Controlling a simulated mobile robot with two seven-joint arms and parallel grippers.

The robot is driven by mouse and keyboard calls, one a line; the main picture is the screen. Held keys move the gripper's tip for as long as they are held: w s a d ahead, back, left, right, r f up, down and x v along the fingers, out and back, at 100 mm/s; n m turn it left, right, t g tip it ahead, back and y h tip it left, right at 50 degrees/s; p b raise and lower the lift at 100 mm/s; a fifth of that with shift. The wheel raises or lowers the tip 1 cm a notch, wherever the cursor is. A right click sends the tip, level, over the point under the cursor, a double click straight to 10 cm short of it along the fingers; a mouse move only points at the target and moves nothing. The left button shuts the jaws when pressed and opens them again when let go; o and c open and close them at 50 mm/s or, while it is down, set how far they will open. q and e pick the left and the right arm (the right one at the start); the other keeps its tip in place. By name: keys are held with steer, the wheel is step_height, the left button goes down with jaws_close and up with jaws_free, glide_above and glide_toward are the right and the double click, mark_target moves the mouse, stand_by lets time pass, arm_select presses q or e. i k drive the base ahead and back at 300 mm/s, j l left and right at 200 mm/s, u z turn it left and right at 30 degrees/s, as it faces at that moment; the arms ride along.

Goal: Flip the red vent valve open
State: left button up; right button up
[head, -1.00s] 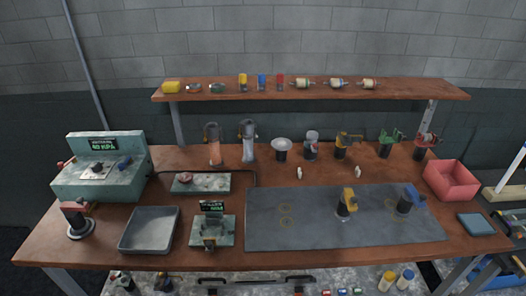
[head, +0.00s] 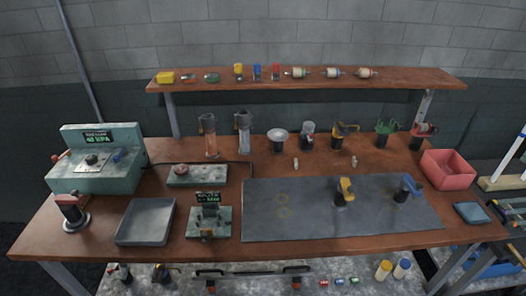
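A green console (head: 95,178) stands at the left end of the wooden bench, with a lit display (head: 97,137) on its upright back that seems to read 40 KPA. A small red lever (head: 60,156) juts from the console's left side and looks like the red vent valve; its exact setting is too small to tell. A blue lever (head: 118,155) sits at the right of the console's panel. Neither of my grippers shows in the head view, and nothing touches the console's levers.
A red-topped stand (head: 72,210) is in front of the console, beside a grey tray (head: 146,222). A small gauge unit (head: 209,220) and a dark mat (head: 300,215) lie further right. Tubes, burners and clamps line the back, below a shelf (head: 300,84). A red bin (head: 448,170) is at right.

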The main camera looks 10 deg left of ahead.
mark_target(55, 158)
steer(key=u, duration=1.6)
steer(key=i+j+u, duration=1.15)
steer(key=i+u, duration=0.15)
steer(key=i, duration=0.2)
steer(key=i+u, duration=0.4)
steer(key=i, duration=0.2)
steer(key=i+z, duration=0.3)
steer(key=i, duration=0.15)
steer(key=i+z, duration=0.3)
steer(key=i, duration=0.15)
steer(key=i+j+z, duration=0.3)
steer(key=i, duration=0.15)
steer(key=i+z, duration=0.2)
steer(key=z, duration=0.2)
steer(key=i+z, duration=0.45)
steer(key=z, duration=0.3)
steer(key=i+j+z, duration=0.1)
steer(key=z, duration=0.3)
steer(key=i+j+z, duration=0.1)
steer(key=i+z, duration=0.15)
steer(key=z, duration=0.2)
steer(key=i+j+z, duration=0.15)
steer(key=z, duration=0.3)
steer(key=i+j+z, duration=0.3)
steer(key=z, duration=0.15)
